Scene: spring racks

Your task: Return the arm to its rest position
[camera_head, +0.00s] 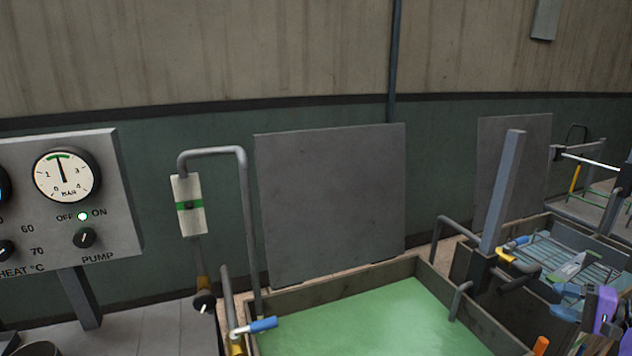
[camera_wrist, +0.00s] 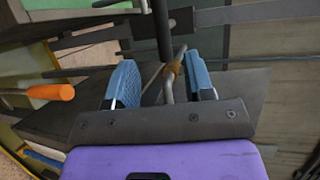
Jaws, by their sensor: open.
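My gripper (camera_head: 567,300) is at the lower right in the head view, by the wire rack (camera_head: 560,262) in the right-hand tank. Its purple body (camera_head: 605,306) and blue fingers show, with the rest of the arm out of frame. In the wrist view my gripper (camera_wrist: 162,78) has its two blue fingers spread. A thin grey rod with a brass-coloured part (camera_wrist: 173,72) shows between or beyond them; I cannot tell whether it touches them. I see nothing held.
A tank of green liquid (camera_head: 345,300) stands at centre, with a bent pipe (camera_head: 245,210) and a blue-handled lever (camera_head: 262,325) beside it. A grey post (camera_head: 502,190) rises near my gripper. An orange handle (camera_wrist: 50,92) lies left in the wrist view. A gauge panel (camera_head: 110,190) is left.

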